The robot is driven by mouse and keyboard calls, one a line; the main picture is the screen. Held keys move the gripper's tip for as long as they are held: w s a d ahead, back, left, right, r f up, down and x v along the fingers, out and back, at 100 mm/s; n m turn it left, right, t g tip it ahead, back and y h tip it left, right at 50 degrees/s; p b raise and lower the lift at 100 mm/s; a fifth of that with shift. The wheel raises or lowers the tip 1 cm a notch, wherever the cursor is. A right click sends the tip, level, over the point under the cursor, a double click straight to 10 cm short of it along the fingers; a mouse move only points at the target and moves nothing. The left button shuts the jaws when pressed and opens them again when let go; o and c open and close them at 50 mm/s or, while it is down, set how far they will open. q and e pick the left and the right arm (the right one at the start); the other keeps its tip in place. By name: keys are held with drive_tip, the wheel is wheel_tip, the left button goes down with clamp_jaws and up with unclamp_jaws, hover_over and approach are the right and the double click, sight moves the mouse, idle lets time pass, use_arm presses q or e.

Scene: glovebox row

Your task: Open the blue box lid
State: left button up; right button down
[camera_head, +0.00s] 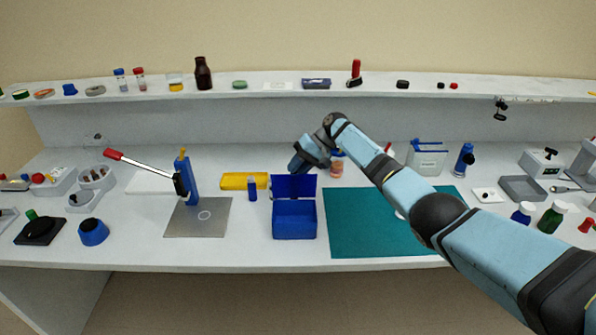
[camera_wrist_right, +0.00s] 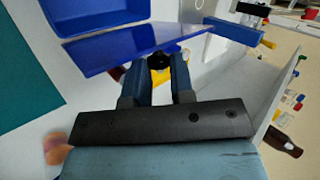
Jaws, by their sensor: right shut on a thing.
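The blue box (camera_head: 294,219) stands on the bench left of the green mat. Its lid (camera_head: 293,187) is raised at the back edge, and the box's inside shows. In the right wrist view the open box (camera_wrist_right: 95,15) is at the upper left, with the lid (camera_wrist_right: 120,46) beside it, close to my fingers. My right gripper (camera_head: 298,168) is just behind and above the lid. My left gripper is not in view.
A green mat (camera_head: 370,225) lies right of the box. A small blue bottle (camera_head: 251,189) and a yellow tray (camera_head: 242,181) are close on the left. A press with a red-tipped lever (camera_head: 187,180) stands farther left. A shelf with small items (camera_head: 440,83) runs behind.

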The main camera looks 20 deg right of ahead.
drive_tip(key=c, duration=1)
unclamp_jaws()
drive_tip(key=shift+w+f, duration=0.1)
drive_tip(key=shift+f, duration=0.05)
drive_tip(key=shift+c, duration=0.2)
drive_tip(key=b+v, duration=0.1)
drive_tip(key=v, duration=1.3)
drive_tip(key=shift+f, duration=0.1)
